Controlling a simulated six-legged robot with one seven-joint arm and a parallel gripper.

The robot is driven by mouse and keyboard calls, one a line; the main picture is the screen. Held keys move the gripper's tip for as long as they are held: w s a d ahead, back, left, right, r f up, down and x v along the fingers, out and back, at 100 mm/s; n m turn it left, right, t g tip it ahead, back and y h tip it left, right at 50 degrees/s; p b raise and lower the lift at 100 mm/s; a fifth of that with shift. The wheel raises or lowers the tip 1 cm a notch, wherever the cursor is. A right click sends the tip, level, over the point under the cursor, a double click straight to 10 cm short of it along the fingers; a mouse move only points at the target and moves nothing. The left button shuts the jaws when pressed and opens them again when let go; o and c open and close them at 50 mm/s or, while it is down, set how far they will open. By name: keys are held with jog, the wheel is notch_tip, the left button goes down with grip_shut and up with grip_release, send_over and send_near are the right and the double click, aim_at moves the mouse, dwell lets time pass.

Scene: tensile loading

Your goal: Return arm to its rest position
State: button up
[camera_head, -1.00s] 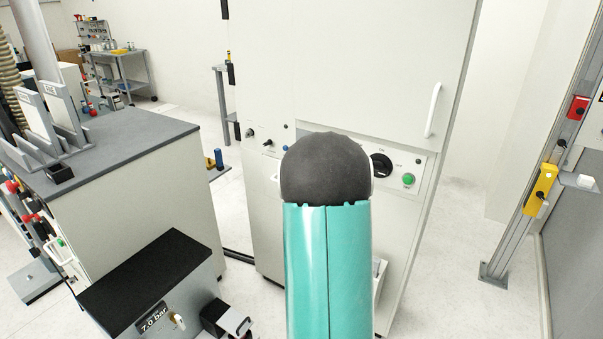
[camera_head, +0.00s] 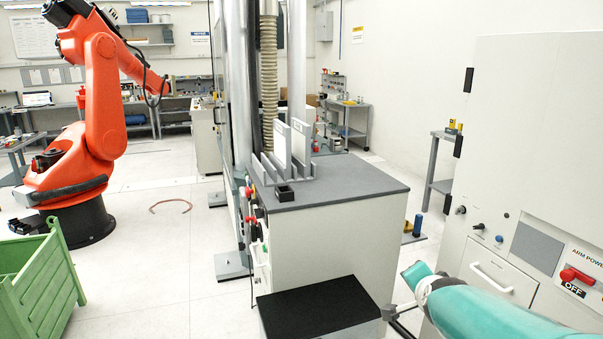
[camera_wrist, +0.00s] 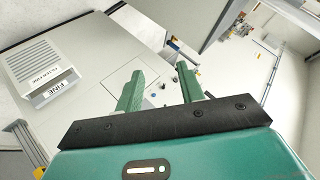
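My teal arm (camera_head: 480,312) enters the head view at the lower right, in front of the white cabinet (camera_head: 540,130). A pale cabinet surface and part of the floor lie beyond the fingers.
A grey-topped bench (camera_head: 345,195) stands left of the cabinet, with a black-topped box (camera_head: 318,308) before it. An orange robot arm (camera_head: 100,100) and a green crate (camera_head: 45,285) are at left. Open floor (camera_head: 165,260) lies between crate and bench.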

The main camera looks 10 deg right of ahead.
jog(key=s+a+n+g+y, duration=0.4)
jog(key=s+a+n, duration=1)
jog(key=s+a, duration=0.3)
jog(key=shift+s+a+r+g, duration=0.25)
jog(key=shift+a+g, duration=0.15)
jog(key=shift+a, duration=0.4)
jog(key=shift+d, duration=0.1)
